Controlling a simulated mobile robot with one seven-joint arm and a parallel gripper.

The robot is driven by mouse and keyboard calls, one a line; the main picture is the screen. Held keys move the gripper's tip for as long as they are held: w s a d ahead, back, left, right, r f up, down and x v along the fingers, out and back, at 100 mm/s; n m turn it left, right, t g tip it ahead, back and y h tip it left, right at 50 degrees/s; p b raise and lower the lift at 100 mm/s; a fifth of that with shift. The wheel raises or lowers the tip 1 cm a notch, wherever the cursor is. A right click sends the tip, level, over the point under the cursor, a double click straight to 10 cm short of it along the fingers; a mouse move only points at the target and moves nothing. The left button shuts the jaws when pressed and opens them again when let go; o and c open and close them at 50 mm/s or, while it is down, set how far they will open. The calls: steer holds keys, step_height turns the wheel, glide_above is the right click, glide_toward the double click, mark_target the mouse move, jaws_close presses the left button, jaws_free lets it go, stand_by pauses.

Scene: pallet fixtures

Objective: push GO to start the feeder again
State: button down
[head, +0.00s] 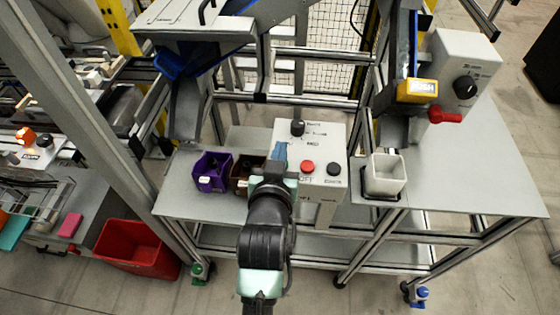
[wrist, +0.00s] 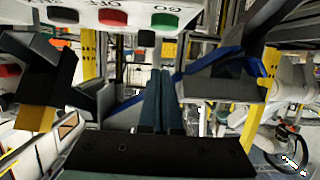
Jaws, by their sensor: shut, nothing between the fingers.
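The control box (head: 318,137) has a sloped white face with a red OFF button (head: 307,167), a black button (head: 333,169) and a black knob (head: 298,128). My gripper (head: 280,150) is in front of the left part of this face and hides the GO button in the head view. In the wrist view the green GO button (wrist: 160,19) is at the top, with its label upside down. The shut, empty fingers (wrist: 161,72) point toward it, with a gap in the picture; I cannot tell the true distance. The red button (wrist: 113,18) is to its left.
A purple bin (head: 211,172) and a brown bin (head: 240,180) stand left of the box, the brown one partly behind my arm. A white container (head: 385,176) stands to the right. A yellow-fronted unit (head: 418,90) and a red lever (head: 445,117) are farther right.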

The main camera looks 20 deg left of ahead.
steer(key=shift+s+f, duration=0.2)
steer(key=shift+f, duration=1.8)
step_height(320, 180, down, 2)
steer(key=shift+d+f+b, duration=0.1)
steer(key=shift+b, duration=0.6)
steer(key=shift+s, duration=0.1)
steer(key=shift+f, duration=0.1)
steer(key=shift+r+p, duration=0.6)
steer(key=r, duration=0.1)
steer(key=r+p, duration=0.2)
steer(key=shift+w+r, duration=0.2)
steer(key=shift+w, duration=0.1)
steer(key=v, duration=1)
steer(key=shift+r+b, duration=0.25)
steer(key=shift+b, duration=0.2)
steer(key=shift+s, duration=0.1)
